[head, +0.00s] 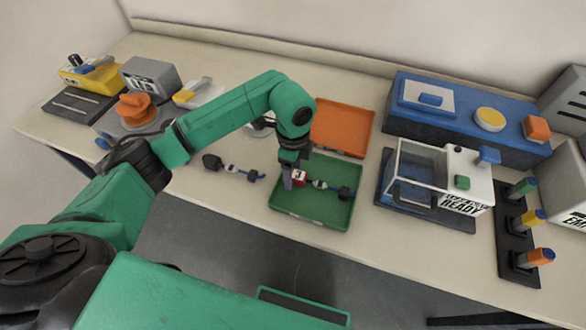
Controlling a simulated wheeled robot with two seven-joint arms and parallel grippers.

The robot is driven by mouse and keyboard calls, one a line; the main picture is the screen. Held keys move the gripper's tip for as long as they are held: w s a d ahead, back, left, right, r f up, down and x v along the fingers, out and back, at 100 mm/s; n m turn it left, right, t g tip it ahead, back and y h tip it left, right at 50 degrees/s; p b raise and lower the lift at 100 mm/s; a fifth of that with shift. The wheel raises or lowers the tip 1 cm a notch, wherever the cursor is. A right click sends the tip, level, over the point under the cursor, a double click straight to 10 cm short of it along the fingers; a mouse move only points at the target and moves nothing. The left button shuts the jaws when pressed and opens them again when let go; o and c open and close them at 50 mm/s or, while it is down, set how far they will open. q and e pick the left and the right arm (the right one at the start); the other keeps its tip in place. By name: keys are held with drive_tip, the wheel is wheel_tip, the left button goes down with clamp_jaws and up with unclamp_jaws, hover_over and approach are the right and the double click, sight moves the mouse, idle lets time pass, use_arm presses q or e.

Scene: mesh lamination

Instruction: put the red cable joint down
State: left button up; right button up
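The red cable joint (300,177) is a small red block with white and blue cable parts and a dark end running to its right. It is at the left part of the green tray (312,214), over or on its floor; I cannot tell if it touches. My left gripper (293,179) points down at the red block, its fingers around it, and looks shut on it. The gripper partly hides the block's left side. My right gripper is not in view.
A similar dark, white and blue cable piece (231,168) lies on the table left of the green tray. An orange tray (342,127) stands behind. A clear-lidded machine (417,166) stands right, with a blue station (462,136) behind it and a rack of coloured handles (516,244) beyond.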

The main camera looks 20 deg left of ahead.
use_arm(q)
drive_tip(key=shift+r, duration=0.1)
wheel_tip(320, 180, up, 12)
drive_tip(key=b, duration=0.1)
idle(0.4)
